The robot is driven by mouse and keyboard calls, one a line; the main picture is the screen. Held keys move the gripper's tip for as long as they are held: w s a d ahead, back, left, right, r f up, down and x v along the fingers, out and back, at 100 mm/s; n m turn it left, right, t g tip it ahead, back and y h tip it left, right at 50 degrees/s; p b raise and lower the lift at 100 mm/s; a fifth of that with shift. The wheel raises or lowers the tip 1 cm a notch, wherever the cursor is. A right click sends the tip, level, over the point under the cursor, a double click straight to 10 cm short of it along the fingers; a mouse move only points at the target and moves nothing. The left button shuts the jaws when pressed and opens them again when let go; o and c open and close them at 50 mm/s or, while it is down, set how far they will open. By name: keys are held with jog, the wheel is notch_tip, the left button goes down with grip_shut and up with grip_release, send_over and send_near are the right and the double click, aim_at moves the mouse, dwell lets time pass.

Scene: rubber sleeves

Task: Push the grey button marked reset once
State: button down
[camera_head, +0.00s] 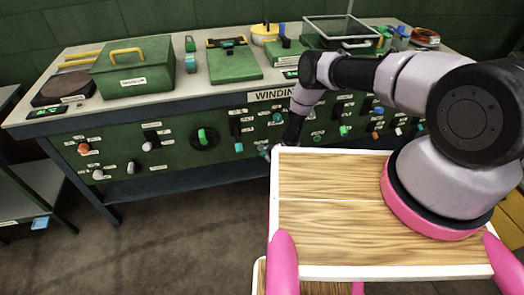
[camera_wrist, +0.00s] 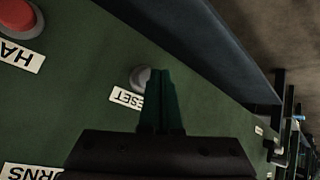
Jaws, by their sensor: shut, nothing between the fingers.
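The grey button (camera_wrist: 140,78) stands on the green panel in the wrist view. A white label (camera_wrist: 127,98) beside it shows the letters "ESET"; the rest is covered by my gripper. My gripper (camera_wrist: 158,73) is shut and empty, its fingertips just right of the button in the picture and overlapping its edge. I cannot tell whether they touch it. In the head view my arm reaches down to the front panel, and the button cannot be made out there.
A red button (camera_wrist: 20,17) with a label starting "HA" is at the wrist view's upper left. In the head view, the green panel (camera_head: 228,165) carries several knobs and switches. A green box (camera_head: 133,70) stands on the bench top (camera_head: 190,88).

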jog(key=shift+w+a, duration=0.15)
jog(key=shift+w, duration=0.4)
dwell(0.8)
jog(key=shift+s, duration=0.75)
jog(key=shift+d, duration=0.2)
jog(key=shift+s+d, duration=0.2)
jog(key=shift+s, duration=0.6)
jog(key=shift+s+d, duration=0.25)
jog(key=shift+s, duration=0.55)
jog(key=shift+s+d, duration=0.2)
jog(key=shift+s, duration=0.6)
